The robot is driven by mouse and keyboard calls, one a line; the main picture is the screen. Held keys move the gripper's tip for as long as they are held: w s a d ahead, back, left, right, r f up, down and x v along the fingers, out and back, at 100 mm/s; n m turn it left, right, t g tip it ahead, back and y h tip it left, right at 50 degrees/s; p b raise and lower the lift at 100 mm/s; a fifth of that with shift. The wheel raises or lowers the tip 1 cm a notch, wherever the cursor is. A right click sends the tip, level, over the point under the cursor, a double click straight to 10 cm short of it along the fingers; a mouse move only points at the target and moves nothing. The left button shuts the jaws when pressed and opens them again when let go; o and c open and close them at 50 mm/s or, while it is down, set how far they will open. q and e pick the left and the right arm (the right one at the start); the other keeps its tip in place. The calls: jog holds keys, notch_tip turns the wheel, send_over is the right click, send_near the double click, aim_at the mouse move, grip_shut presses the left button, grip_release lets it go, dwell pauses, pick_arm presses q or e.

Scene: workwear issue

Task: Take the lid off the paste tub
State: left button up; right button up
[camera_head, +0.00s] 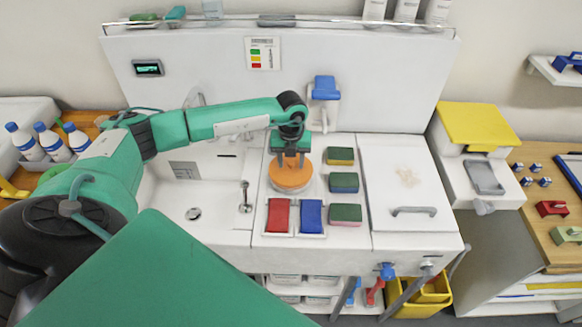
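The paste tub (290,191) stands on the white counter, right of the sink basin. Its round orange lid (290,180) sits on top, and only a pale rim of the tub shows below it. My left gripper (291,163) points down right over the lid, with its dark fingers a little apart and their tips at or just above the lid's top. The fingers hide the lid's middle, so I cannot tell whether they hold anything there. My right gripper is not in view.
Red (279,215) and blue (311,215) blocks lie in front of the tub. A blue dispenser (325,88) hangs on the backboard.

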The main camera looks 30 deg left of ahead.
pick_arm(q)
grip_shut()
jog(key=shift+r, duration=0.2)
